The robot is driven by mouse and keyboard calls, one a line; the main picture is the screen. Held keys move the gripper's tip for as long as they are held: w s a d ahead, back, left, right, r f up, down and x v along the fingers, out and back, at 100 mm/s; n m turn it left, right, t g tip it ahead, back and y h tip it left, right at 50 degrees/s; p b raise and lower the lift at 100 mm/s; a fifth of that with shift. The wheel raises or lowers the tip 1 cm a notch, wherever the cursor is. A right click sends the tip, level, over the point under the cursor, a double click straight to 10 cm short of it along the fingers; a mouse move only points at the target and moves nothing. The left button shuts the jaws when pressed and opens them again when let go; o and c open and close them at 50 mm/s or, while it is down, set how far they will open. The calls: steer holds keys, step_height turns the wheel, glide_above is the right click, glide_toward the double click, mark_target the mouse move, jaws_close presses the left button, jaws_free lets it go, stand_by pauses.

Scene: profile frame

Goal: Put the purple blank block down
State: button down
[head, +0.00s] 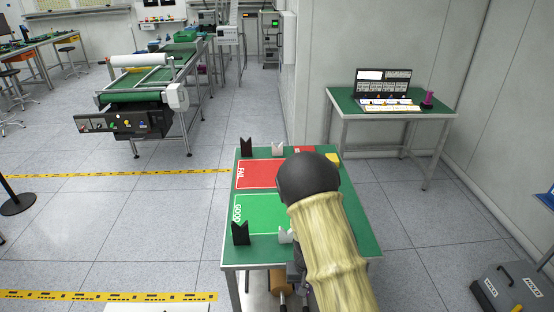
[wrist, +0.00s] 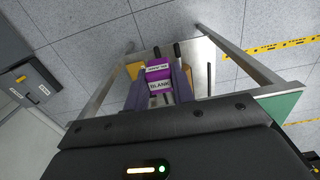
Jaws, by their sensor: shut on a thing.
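The purple block (wrist: 160,73) with white "BLANK" labels is between the two fingers of my gripper (wrist: 159,88) in the wrist view. The gripper is shut on it. A grey metal surface with a slot shows beyond the block, and I cannot tell how far below it is. In the head view my arm hides most of the gripper and block near the front edge of the green-topped table (head: 247,256). That table has a red FAIL area (head: 256,175) and a green GOOD area (head: 258,214).
Black notched stands (head: 240,233) and white notched stands (head: 285,236) stand on the table. An orange-brown thing (wrist: 135,69) lies beside the block.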

steer(key=w+d+f, duration=0.1)
steer(key=d+f, duration=0.2)
steer(key=d, duration=0.4)
steer(key=shift+f, duration=0.2)
steer(key=shift+w, duration=0.1)
stand_by(0.7)
